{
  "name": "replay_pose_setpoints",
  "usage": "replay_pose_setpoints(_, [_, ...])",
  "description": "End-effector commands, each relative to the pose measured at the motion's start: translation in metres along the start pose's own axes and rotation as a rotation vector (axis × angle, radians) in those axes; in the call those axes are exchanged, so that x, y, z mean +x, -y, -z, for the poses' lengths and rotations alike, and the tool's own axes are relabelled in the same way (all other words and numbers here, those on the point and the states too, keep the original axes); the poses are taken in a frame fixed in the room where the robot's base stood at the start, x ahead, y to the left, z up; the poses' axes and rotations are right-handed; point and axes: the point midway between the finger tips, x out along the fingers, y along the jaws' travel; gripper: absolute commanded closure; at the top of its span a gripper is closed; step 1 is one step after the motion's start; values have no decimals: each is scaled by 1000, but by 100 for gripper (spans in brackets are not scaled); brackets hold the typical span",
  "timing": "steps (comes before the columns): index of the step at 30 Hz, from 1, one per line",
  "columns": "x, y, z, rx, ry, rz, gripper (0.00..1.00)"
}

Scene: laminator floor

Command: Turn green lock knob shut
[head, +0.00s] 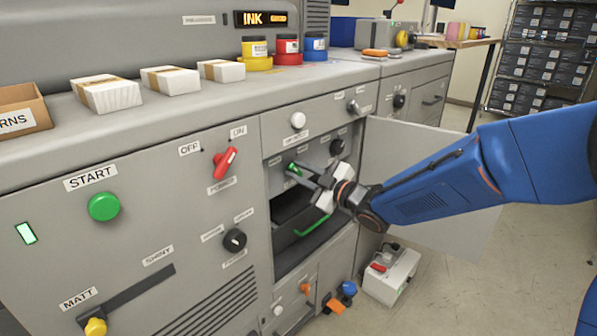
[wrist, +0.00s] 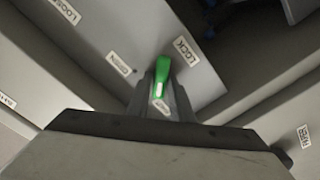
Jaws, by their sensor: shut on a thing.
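The green lock knob (head: 294,168) sits inside the open bay of the grey machine in the head view. My gripper (head: 299,174) reaches into the bay from the right and is shut on the knob. In the wrist view the green knob (wrist: 161,77) shows between my gripper's fingers (wrist: 161,92). The knob's bar, with a white mark on it, points almost straight up in that view. An OPEN label (wrist: 119,64) lies to its left and a LOCK label (wrist: 186,51) to its upper right. The fingers hide part of the knob's base.
The bay door (head: 440,225) stands swung open to the right, beside my arm. A green handle (head: 312,225) lies lower in the bay.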

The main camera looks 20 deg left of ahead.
Motion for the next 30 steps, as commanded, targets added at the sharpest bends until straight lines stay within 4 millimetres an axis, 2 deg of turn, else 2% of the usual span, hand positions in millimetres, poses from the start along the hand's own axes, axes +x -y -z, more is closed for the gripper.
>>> replay_pose_setpoints(9, [0, 1, 0, -79, 0, 0, 100])
replay_pose_setpoints(22, [0, 1, 0, -86, 0, 1, 100])
replay_pose_setpoints(23, [0, 1, 0, -86, 0, 1, 75])
replay_pose_setpoints(24, [0, 1, 0, -86, 0, 1, 66])
replay_pose_setpoints(25, [0, 1, 0, -86, 0, 1, 62])
replay_pose_setpoints(30, [0, 1, 0, -85, 0, 1, 62])
